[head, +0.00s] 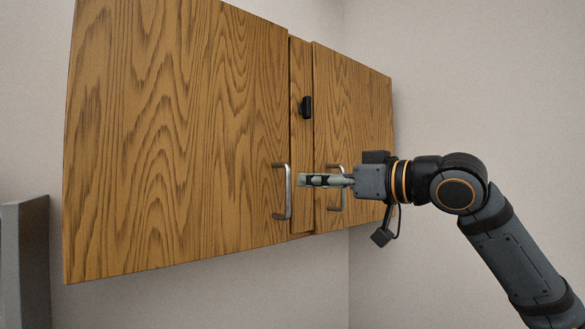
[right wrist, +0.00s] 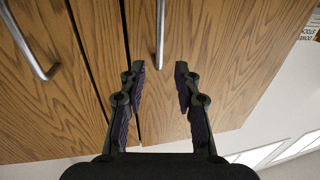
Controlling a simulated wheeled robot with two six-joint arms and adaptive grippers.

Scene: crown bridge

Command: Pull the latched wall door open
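The wall cabinet has a large left wooden door (head: 180,140) and a narrower-looking right wooden door (head: 355,120). Each has a metal bar handle: the left handle (head: 289,200) and the right handle (head: 342,203). A small black latch (head: 306,107) sits high near the seam. My right gripper (head: 300,180) is in front of the right door, its fingers crossing the right handle in the head view. In the right wrist view the right gripper (right wrist: 157,75) is open, with the right handle (right wrist: 160,35) ahead between the fingertips, not gripped. My left gripper is out of view.
The left handle (right wrist: 28,45) also shows in the right wrist view, left of the fingers. A plain wall (head: 450,80) lies to the right of the cabinet. A grey upright shape (head: 25,260) stands at the lower left. Space below the cabinet looks clear.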

